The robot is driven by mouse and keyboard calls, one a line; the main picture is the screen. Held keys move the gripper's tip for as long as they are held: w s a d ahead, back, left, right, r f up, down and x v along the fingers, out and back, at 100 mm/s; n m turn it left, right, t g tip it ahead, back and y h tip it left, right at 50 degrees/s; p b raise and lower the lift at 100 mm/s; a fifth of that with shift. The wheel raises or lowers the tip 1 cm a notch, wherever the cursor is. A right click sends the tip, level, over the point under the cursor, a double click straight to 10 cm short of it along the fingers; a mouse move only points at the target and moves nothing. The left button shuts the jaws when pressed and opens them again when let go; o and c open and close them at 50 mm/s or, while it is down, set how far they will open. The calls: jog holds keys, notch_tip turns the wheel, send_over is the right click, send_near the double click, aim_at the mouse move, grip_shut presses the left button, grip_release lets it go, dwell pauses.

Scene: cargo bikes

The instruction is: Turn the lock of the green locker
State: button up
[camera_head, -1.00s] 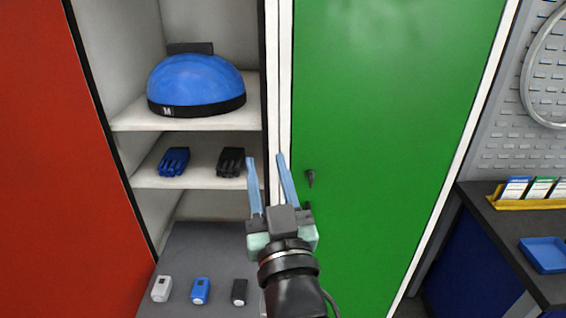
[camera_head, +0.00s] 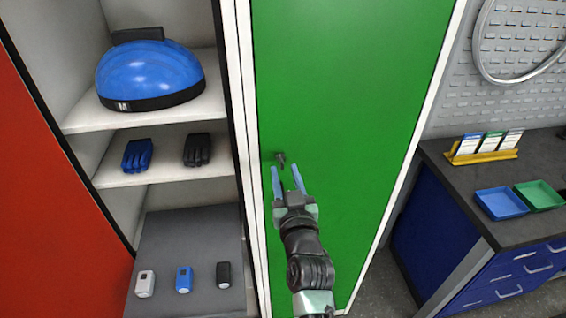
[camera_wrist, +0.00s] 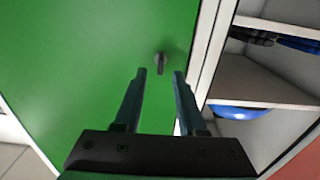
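The green locker (camera_head: 340,90) has a shut door with a small dark lock (camera_head: 280,158) near its left edge. The lock also shows in the wrist view (camera_wrist: 160,61), a round base with a short knob hanging down. My gripper (camera_head: 287,170) is open, its two blue fingers pointing at the lock. In the wrist view my gripper (camera_wrist: 160,73) has the lock between the lines of its fingertips, slightly beyond them. Nothing is held. I cannot tell the exact gap between the fingertips and the lock.
Open shelves left of the locker hold a blue helmet (camera_head: 150,72), blue gloves (camera_head: 137,155) and black gloves (camera_head: 197,150). A red door (camera_head: 50,200) stands at far left. A workbench (camera_head: 440,165) with trays is at right.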

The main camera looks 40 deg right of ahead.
aim_at(283, 166)
jog(key=shift+x, duration=1.6)
jog(key=shift+c, duration=0.2)
grip_shut()
